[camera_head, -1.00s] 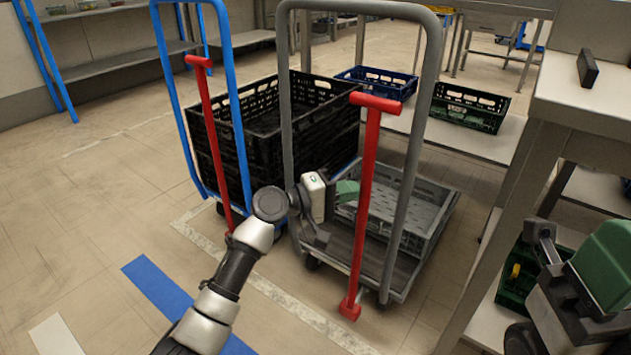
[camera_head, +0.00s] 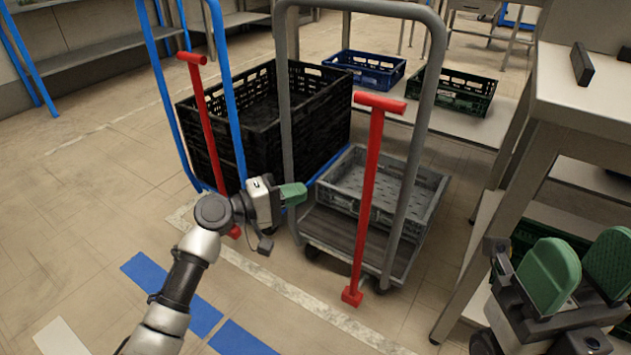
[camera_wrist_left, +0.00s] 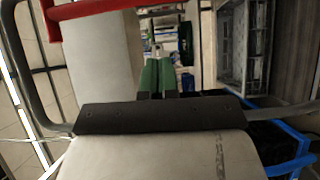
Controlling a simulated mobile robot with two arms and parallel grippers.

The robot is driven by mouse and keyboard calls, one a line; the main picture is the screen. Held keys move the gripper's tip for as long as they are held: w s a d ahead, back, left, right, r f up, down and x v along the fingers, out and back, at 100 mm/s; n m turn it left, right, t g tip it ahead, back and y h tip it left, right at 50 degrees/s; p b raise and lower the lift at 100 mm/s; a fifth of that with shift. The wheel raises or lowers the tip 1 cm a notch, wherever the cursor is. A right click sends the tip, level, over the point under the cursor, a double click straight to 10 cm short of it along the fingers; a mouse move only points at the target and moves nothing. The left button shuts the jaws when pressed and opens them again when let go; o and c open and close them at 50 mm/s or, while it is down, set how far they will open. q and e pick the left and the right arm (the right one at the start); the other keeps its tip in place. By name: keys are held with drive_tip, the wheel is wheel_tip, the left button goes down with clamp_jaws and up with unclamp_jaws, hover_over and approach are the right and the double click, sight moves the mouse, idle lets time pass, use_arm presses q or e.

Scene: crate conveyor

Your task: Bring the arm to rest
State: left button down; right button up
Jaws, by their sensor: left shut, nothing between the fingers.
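My left gripper (camera_head: 294,194) is held up in front of the grey trolley, beside the left post of its handle (camera_head: 286,120). Its green fingers are together with nothing between them. In the left wrist view, the two green fingers (camera_wrist_left: 158,76) lie side by side and empty. My left arm reaches in from the bottom left. My right gripper (camera_head: 582,268) is at the lower right, near the workbench leg. Its green fingers stand apart, and I see nothing between them.
A grey crate (camera_head: 346,203) sits on the grey trolley. Red T-handles (camera_head: 366,200) rise in front. Blue (camera_head: 350,80) and green (camera_head: 450,103) crates lie behind. The workbench (camera_head: 570,112) is at right. Floor at left is clear.

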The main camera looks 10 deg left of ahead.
use_arm(q)
drive_tip(key=shift+v, duration=0.8)
